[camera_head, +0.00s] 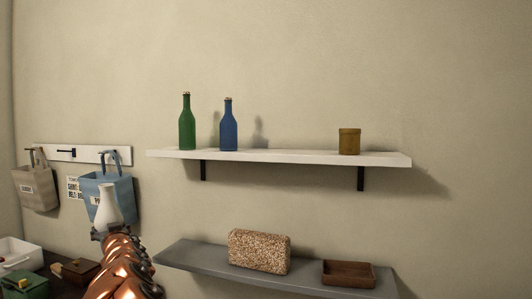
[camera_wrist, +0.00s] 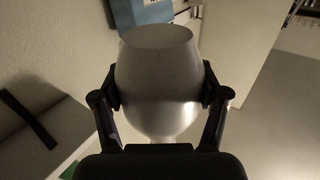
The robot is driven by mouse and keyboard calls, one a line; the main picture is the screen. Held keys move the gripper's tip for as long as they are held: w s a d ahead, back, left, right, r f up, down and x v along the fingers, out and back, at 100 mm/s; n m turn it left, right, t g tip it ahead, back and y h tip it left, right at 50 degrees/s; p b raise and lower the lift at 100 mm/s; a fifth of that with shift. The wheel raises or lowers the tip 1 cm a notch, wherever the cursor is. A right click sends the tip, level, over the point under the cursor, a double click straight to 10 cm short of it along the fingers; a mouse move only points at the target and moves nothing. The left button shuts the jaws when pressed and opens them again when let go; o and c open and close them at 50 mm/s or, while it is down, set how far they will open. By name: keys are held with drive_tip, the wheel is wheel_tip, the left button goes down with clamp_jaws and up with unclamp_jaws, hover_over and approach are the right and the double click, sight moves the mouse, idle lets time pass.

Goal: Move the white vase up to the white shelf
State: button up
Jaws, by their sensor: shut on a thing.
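The white vase (camera_head: 108,206) is in my gripper (camera_head: 106,231) at the lower left of the head view, roughly upright. In the wrist view the vase (camera_wrist: 158,85) sits between the two dark fingers of my gripper (camera_wrist: 160,90), which is shut on it from both sides. The white shelf (camera_head: 290,156) is on the wall to the right of the vase and higher up. A green bottle (camera_head: 187,125) and a blue bottle (camera_head: 228,128) stand on its left part, and a brown jar (camera_head: 349,142) stands on its right part.
A wide stretch of the white shelf between blue bottle and jar is bare. Below, a grey shelf (camera_head: 210,262) holds a speckled block (camera_head: 260,251) and a brown tray (camera_head: 349,274). Bags hang from a white hook rail (camera_head: 118,155) behind the vase. Boxes stand at lower left.

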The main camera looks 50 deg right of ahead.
drive_tip(key=s+d+r+m+g+h, duration=0.3)
drive_tip(key=s+d+r+m+h, duration=0.15)
drive_tip(key=d+r, duration=0.4)
drive_tip(key=s+d+r+m+g+h, duration=0.3)
drive_tip(key=s+d+r+h, duration=0.15)
drive_tip(key=d+r, duration=0.35)
drive_tip(key=s+d+r+m+g+h, duration=0.2)
drive_tip(key=s+d+r+g, duration=0.1)
drive_tip(key=s+r, duration=0.4)
drive_tip(key=s+d+r+m+g+h, duration=0.2)
drive_tip(key=s+d+r+m+g, duration=0.1)
drive_tip(key=s+r+g, duration=0.2)
drive_tip(key=shift+s+r+m+h+p, duration=0.35)
drive_tip(key=shift+s+r, duration=0.6)
drive_tip(key=shift+s, duration=0.6)
drive_tip(key=shift+s+d+r+m+g, duration=0.15)
drive_tip(key=shift+s+g, duration=0.1)
drive_tip(key=shift+s, duration=0.15)
drive_tip(key=shift+s+d+m+g, duration=0.15)
drive_tip(key=shift+s+g, duration=0.1)
drive_tip(key=shift+s, duration=0.15)
drive_tip(key=shift+s+d+r, duration=0.1)
drive_tip(key=shift+s+r, duration=0.2)
drive_tip(key=shift+s, duration=0.15)
drive_tip(key=shift+s+d+g, duration=0.15)
drive_tip(key=shift+s+g, duration=0.15)
drive_tip(key=shift+g, duration=0.1)
drive_tip(key=shift+s+m, duration=0.2)
drive_tip(key=shift+m, duration=0.1)
